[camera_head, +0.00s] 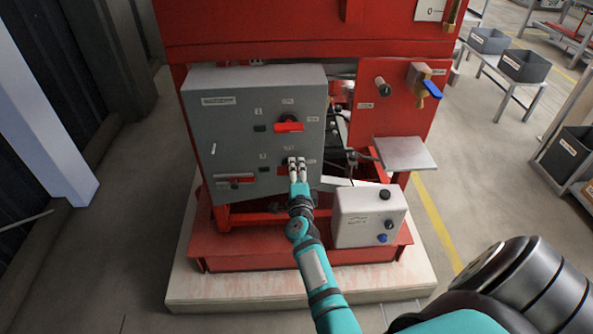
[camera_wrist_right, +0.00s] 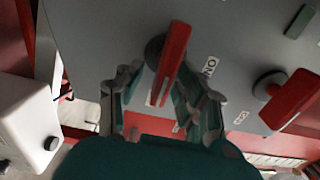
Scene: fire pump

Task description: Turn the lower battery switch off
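The lower battery switch has a red handle (camera_head: 282,171) on the grey control panel (camera_head: 230,145). It lies roughly sideways, partly hidden by my right gripper (camera_head: 296,162) in the head view. In the right wrist view the red handle (camera_wrist_right: 173,58) stands out from a dark round base, with an "ON" label beside it. The fingers of my right gripper (camera_wrist_right: 158,98) are apart, one on each side of the handle. A gap shows on the left finger's side; contact on the other side is unclear. My left gripper is not in view.
The upper switch's red handle (camera_head: 288,127) sits just above; it shows at right in the wrist view (camera_wrist_right: 290,98). A white box (camera_head: 368,217) stands below right of the panel. A metal shelf (camera_head: 404,153) and blue-handled valve (camera_head: 431,88) lie to the right.

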